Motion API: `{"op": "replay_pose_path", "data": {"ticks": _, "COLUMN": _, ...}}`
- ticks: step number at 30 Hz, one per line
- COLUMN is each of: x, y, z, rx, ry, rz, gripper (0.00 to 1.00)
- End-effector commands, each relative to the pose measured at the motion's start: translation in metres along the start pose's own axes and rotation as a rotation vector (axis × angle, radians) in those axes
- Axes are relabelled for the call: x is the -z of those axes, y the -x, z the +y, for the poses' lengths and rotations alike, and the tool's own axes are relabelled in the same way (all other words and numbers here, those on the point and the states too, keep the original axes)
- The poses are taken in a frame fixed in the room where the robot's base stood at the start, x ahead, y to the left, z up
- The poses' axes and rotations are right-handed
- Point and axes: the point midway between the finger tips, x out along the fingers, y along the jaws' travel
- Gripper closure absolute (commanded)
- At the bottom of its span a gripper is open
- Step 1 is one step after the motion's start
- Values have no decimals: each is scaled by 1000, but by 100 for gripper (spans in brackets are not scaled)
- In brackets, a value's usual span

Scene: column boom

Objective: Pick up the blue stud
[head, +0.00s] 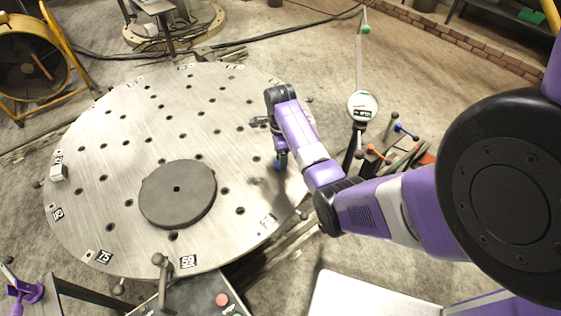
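A small blue stud (278,167) shows at the right part of the round steel table, directly below my gripper. Only a little of its blue surface is visible. My gripper (280,158) is dark and points down at the stud, with its fingertips at or just above it. The fingers are small and dark here, and I cannot tell whether they touch the stud or are closed on it. The steel table (95,185) has a grid of dark holes and labelled plates along its rim.
A dark grey disc (178,194) lies on the table, left of my gripper. A gauge on a post (362,105) and a rack of coloured-tipped handles (393,150) stand right of my forearm. A control box with a red button (222,299) is at the front. The table's far side is clear.

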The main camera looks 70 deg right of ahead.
Motion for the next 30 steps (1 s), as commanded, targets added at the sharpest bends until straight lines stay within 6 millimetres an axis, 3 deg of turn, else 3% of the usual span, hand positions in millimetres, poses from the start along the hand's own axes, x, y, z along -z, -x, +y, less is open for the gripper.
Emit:
{"op": "replay_pose_path", "data": {"ticks": 6, "x": 2, "y": -25, "z": 0, "rx": 0, "ry": 0, "rz": 0, "gripper": 30}}
{"op": "replay_pose_path", "data": {"ticks": 14, "x": 2, "y": -29, "z": 0, "rx": 2, "ry": 0, "rz": -1, "gripper": 30}}
{"op": "replay_pose_path", "data": {"ticks": 25, "x": 1, "y": -29, "z": 0, "rx": 2, "ry": 1, "rz": -1, "gripper": 97}}
{"op": "replay_pose_path", "data": {"ticks": 30, "x": 1, "y": -28, "z": 0, "rx": 2, "ry": 1, "rz": -1, "gripper": 98}}
